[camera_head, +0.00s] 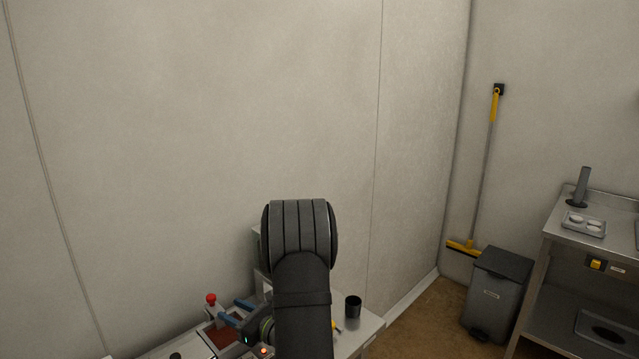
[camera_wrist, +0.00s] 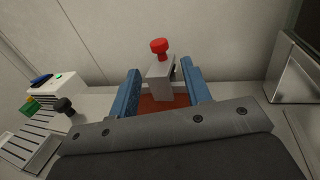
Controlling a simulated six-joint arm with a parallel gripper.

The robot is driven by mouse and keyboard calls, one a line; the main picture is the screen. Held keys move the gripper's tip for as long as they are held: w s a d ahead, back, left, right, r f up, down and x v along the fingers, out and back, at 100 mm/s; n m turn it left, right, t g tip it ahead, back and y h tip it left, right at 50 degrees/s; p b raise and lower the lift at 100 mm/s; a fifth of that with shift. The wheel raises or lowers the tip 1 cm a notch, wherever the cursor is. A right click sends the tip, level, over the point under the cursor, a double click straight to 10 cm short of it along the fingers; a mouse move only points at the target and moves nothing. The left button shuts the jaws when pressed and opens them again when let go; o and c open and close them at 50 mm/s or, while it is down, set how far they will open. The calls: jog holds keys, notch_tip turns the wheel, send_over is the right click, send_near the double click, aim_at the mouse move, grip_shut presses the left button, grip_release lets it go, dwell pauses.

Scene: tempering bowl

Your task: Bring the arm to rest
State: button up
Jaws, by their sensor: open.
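My gripper (camera_wrist: 160,98) shows in the wrist view with two blue fingers set apart. Nothing is held between them. Beyond and between the fingers stands a grey box with a red knob (camera_wrist: 159,46), on a reddish-brown surface (camera_wrist: 150,104). In the head view my gripper (camera_head: 233,310) is low at the centre left, its blue fingers pointing left near the red knob (camera_head: 211,298). My dark arm hides part of the table behind it.
A black cup (camera_head: 353,306) stands on the table right of my arm. In the wrist view, a white box (camera_wrist: 62,88) and a black knob (camera_wrist: 65,106) are at left, and a metal housing (camera_wrist: 290,72) is at right. A grey bin (camera_head: 496,295) and steel bench (camera_head: 567,238) stand farther right.

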aim_at(214, 301)
jog(key=x, duration=0.8)
jog(key=shift+w+a, duration=0.15)
jog(key=shift+a, duration=0.25)
notch_tip(214, 301, up, 6)
jog(key=shift+w, duration=0.1)
jog(key=v, duration=1.8)
jog(key=s+d+r+n+g+h, duration=0.2)
jog(key=s+d+n+g, duration=0.3)
jog(key=s+n, duration=0.4)
jog(key=shift+s+r+h, duration=0.25)
jog(key=shift+s+h, duration=0.6)
jog(key=shift+h, duration=0.05)
